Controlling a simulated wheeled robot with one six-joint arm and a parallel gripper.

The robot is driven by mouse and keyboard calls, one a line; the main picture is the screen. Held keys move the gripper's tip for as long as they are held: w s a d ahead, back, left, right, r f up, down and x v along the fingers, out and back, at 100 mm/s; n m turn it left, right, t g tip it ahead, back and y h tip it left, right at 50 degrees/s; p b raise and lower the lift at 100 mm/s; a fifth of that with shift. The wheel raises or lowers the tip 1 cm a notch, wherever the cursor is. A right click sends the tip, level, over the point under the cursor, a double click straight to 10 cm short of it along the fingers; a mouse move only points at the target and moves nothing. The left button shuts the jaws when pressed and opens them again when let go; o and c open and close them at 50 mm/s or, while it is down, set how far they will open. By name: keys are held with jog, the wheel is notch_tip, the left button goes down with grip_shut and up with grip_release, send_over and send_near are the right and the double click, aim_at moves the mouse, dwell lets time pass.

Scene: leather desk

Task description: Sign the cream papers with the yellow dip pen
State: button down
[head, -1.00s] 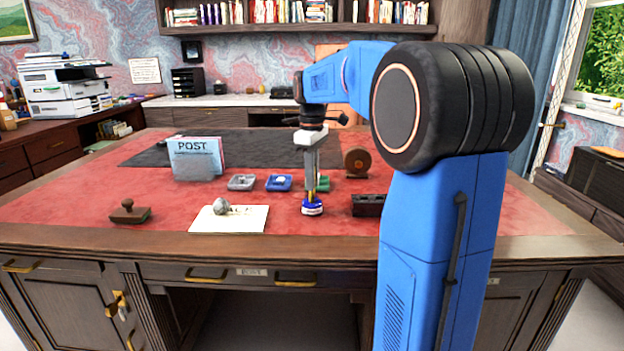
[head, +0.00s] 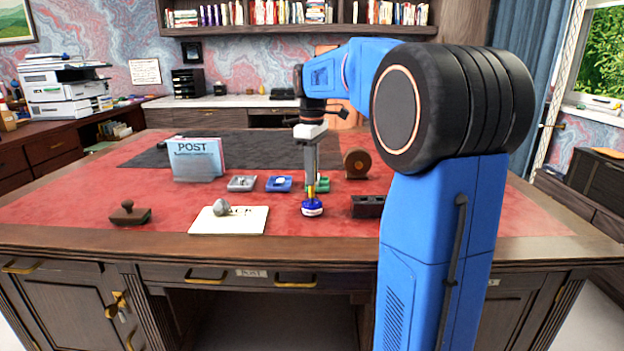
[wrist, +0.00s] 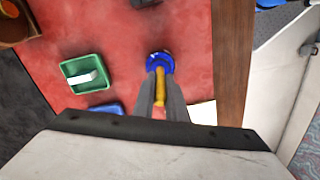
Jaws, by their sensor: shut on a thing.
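The yellow dip pen (wrist: 160,88) is upright between the fingers of my gripper (wrist: 160,100), which is shut on it. In the head view my gripper (head: 311,178) points down right above the blue ink bottle (head: 312,207); the bottle also shows in the wrist view (wrist: 160,61). The pen's lower end is at the bottle's mouth; I cannot tell how deep it reaches. The cream papers (head: 250,222) lie left of the bottle with dark marks on them and a grey round weight (head: 221,208) on top.
A wooden stamp (head: 129,214) stands at the left. A POST letter holder (head: 196,160), grey (head: 241,184), blue (head: 278,184) and green trays (wrist: 85,73) are behind. A dark block (head: 367,206) and a round brown item (head: 356,163) stand at the right. The red leather near the stamp is clear.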

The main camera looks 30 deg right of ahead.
jog(key=shift+r, duration=2.5)
